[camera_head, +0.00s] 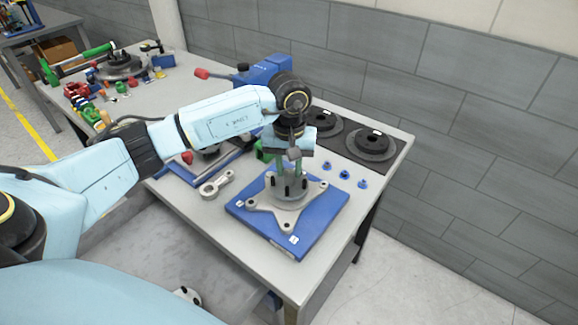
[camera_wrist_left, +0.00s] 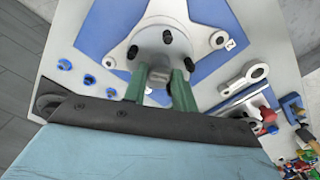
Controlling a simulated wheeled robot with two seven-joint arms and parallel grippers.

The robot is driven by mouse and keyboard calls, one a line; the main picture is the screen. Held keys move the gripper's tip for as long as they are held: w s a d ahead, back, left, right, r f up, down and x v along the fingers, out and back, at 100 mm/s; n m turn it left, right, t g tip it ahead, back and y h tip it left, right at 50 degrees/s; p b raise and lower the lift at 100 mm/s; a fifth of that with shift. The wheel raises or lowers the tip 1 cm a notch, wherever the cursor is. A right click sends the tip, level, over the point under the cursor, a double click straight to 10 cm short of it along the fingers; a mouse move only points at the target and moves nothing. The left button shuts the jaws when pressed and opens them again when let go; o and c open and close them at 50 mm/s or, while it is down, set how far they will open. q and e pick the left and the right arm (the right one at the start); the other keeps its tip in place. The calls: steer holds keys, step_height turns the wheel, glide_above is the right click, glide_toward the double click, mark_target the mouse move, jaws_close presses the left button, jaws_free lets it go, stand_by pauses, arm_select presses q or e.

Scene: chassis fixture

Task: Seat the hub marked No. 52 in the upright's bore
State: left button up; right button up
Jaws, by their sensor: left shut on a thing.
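The upright (camera_head: 258,203) is a pale grey star-shaped casting with several arms, lying on a blue base plate (camera_head: 262,236). It also shows in the left wrist view (camera_wrist_left: 196,14). The hub (camera_head: 291,192) is a grey round flange with several dark studs, at the middle of the upright; it also shows in the left wrist view (camera_wrist_left: 150,48). My left gripper (camera_wrist_left: 160,88) points down with its green fingers shut on the hub's centre part, which bears a small pale label. The label is too small to read. The bore is hidden under the hub, so I cannot tell how deep it sits. My right gripper is not in view.
Two dark discs (camera_head: 371,146) lie on a black mat at the back right. Several blue nuts (camera_head: 345,174) stand between them and the base plate. A grey link (camera_head: 217,184) lies left of the plate. A blue vise (camera_head: 265,69) with a red handle stands at the back.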

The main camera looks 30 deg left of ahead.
arm_select(q)
steer(key=shift+f+b, duration=0.3)
steer(key=shift+b, duration=0.05)
stand_by(0.6)
steer(key=o, duration=0.7)
steer(key=shift+r, duration=0.15)
steer(key=shift+r+p, duration=0.65)
steer(key=shift+r, duration=0.7)
steer(key=o, duration=0.5)
steer(key=shift+f, duration=0.1)
steer(key=shift+o, duration=0.2)
